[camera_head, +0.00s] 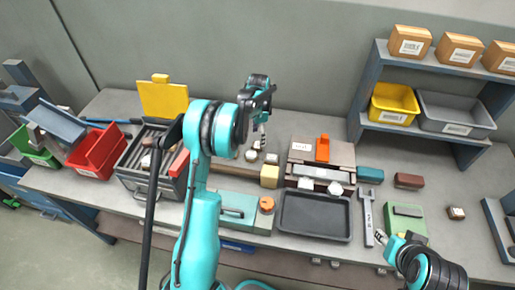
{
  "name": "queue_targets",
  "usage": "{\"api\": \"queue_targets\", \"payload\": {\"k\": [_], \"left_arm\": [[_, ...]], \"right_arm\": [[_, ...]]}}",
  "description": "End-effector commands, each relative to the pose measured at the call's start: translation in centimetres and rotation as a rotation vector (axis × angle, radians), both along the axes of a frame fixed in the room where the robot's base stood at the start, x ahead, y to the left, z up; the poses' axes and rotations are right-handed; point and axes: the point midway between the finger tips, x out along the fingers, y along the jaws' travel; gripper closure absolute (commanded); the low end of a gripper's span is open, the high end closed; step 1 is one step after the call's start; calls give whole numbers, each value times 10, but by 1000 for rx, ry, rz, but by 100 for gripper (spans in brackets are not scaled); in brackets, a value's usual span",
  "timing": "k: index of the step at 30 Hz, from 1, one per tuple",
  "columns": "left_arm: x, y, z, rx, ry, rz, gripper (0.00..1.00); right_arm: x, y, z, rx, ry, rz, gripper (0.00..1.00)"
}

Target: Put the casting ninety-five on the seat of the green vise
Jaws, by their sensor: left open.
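My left gripper (262,128) is open above the back of the bench. Below its fingers are small pale round castings (251,156) and (271,158); no number on them is legible, so I cannot tell which is ninety-five. Two more pale pieces (305,183) and (335,188) sit at the front of a fixture with an orange clamp (322,149). A pale green block with a handle (236,207) and a green piece (406,218) at right are both candidates for the green vise; I cannot tell which. My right gripper (381,238) is at lower right, its jaws unclear.
A black tray (316,236) lies at the front middle. A toolbox (138,184) with a yellow lid and a red bin (96,155) stand left. A blue shelf (432,64) with boxes and bins stands at back right.

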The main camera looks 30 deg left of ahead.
Motion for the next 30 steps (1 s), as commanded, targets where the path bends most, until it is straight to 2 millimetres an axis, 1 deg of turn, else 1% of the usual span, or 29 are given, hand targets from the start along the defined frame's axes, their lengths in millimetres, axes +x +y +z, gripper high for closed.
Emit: {"api": "queue_targets", "payload": {"k": [1,5,9,12,15,20,21,23,24,26,28,29,30], "left_arm": [[0,0,-7,0,0,1,34],[-1,1,-18,1,-1,1,34],[-4,2,-41,1,-1,1,34],[-4,2,-54,1,-1,1,34],[-4,2,-58,0,-1,1,34],[-4,2,-57,0,-1,1,34],[-4,2,-57,0,-1,1,45],[-4,2,-57,0,-1,1,60],[-4,2,-57,0,-1,1,71],[-4,2,-57,0,-1,1,87],[-4,2,-57,0,-1,1,89],[-4,2,-57,0,-1,2,94],[-4,2,-57,0,-1,2,94]], "right_arm": [[0,0,-3,0,0,0,60],[0,0,-9,0,0,0,60],[0,0,-20,0,0,0,60],[0,0,-24,0,0,0,60],[0,0,-24,0,0,0,60],[0,0,-23,0,0,0,60],[0,0,-23,0,0,0,60],[0,0,-23,0,0,0,60],[0,0,-23,0,0,0,60],[0,0,-23,0,0,0,60],[0,0,-23,0,0,0,60],[0,0,-23,0,0,0,60],[0,0,-23,0,0,0,60]]}}
